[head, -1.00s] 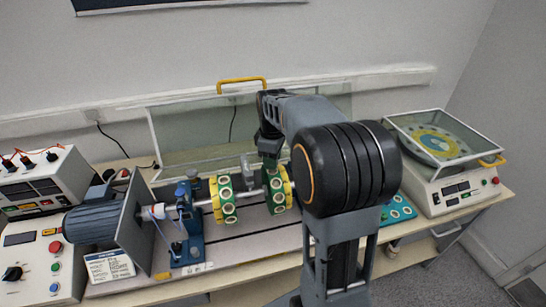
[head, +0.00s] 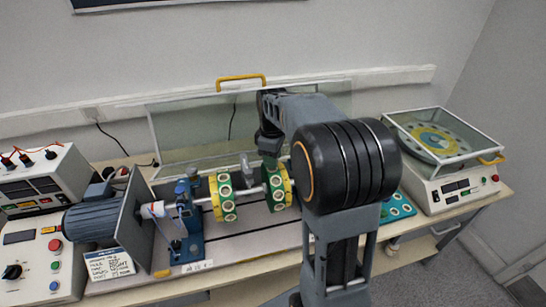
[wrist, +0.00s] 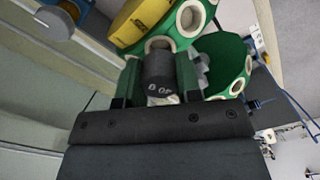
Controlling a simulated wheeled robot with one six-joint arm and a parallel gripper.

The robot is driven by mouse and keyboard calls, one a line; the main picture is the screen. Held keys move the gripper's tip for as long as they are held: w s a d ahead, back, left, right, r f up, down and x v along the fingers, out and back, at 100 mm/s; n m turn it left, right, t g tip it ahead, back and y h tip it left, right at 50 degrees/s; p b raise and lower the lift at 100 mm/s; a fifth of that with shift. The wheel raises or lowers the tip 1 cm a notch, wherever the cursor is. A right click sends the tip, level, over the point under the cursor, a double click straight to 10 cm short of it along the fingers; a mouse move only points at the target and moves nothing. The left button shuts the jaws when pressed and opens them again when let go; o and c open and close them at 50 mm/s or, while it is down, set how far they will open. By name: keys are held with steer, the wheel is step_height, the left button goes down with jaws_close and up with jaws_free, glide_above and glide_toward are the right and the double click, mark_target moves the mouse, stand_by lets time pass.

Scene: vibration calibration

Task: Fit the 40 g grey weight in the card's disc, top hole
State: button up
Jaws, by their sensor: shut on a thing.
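The grey weight (wrist: 159,72) is between the jaws of my gripper (wrist: 158,84), which is shut on it. Its marked end, reading like 40 g upside down, faces the wrist camera. Its far end meets the pale-rimmed hole of a green and yellow disc (wrist: 136,22); how deep it sits I cannot tell. In the head view my gripper (head: 269,148) is over the top of the right disc (head: 275,187), and the weight is hidden there. The left disc (head: 222,198) is on the same shaft. The white card (head: 108,265) lies at the front left; I can make out RIGHT on it.
A blue bearing stand (head: 187,225) and a motor (head: 92,219) are left of the discs. A clear guard with a yellow handle (head: 241,78) stands behind. A teal tray (head: 397,209) and a balance (head: 456,190) are to the right.

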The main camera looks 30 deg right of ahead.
steer(key=shift+f+b, duration=0.65)
steer(key=shift+f, duration=0.3)
stand_by(0.5)
steer(key=o, duration=1)
step_height(320, 180, up, 14)
steer(key=shift+f, duration=0.1)
stand_by(0.4)
